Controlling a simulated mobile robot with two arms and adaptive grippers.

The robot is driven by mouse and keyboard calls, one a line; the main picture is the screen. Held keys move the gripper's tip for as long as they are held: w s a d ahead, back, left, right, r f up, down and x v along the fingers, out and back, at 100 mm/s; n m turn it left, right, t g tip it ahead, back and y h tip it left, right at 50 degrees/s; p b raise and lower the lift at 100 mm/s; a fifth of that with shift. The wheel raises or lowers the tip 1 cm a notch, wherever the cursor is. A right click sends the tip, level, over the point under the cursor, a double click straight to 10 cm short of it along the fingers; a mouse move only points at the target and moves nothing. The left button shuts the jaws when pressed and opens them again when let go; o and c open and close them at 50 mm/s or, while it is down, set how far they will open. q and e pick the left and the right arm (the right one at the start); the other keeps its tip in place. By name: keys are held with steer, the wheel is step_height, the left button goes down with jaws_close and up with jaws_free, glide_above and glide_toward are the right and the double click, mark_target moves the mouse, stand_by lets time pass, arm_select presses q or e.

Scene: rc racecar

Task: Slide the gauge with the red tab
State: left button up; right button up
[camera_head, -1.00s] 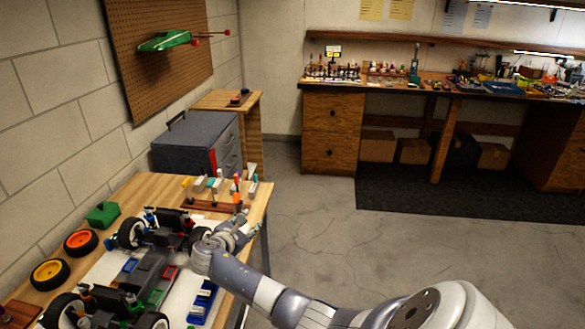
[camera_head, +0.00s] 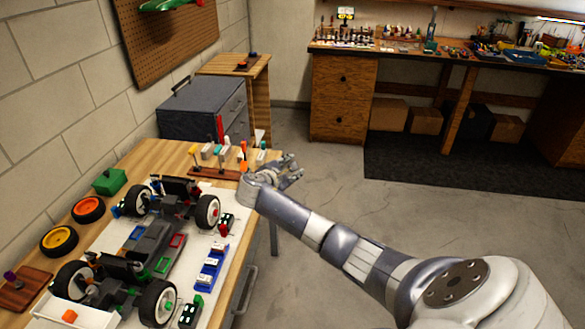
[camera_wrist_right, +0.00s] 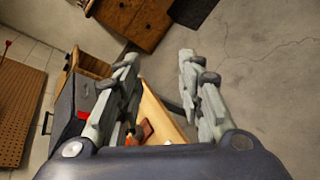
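A small dark green block with white marks and a red part (camera_head: 226,223) lies on the white mat, right of the car's upper right wheel. A similar block with a green part (camera_head: 190,312) lies near the lower right wheel. I cannot tell for certain which piece is the gauge. The car chassis (camera_head: 155,242) has blue, red and green frames on it. My right gripper (camera_head: 292,168) is just past the table's right edge, beyond the red-marked block. In the right wrist view it is open and empty (camera_wrist_right: 158,85). My left gripper is not in view.
A tool rack (camera_head: 212,173) with upright coloured-handled tools stands at the table's far end, close to my right gripper. A grey cabinet (camera_head: 200,112) stands behind. Open floor (camera_head: 318,160) lies to the right.

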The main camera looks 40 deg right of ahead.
steer(key=n+t+y+b, duration=0.2)
steer(key=n+t+b, duration=0.15)
steer(key=n, duration=0.75)
glide_toward(222, 227)
steer(key=shift+g, duration=0.45)
steer(key=x, duration=0.4)
steer(key=b+x, duration=0.1)
steer(key=x, duration=0.3)
steer(key=shift+w+r, duration=0.2)
steer(key=shift+w, duration=0.05)
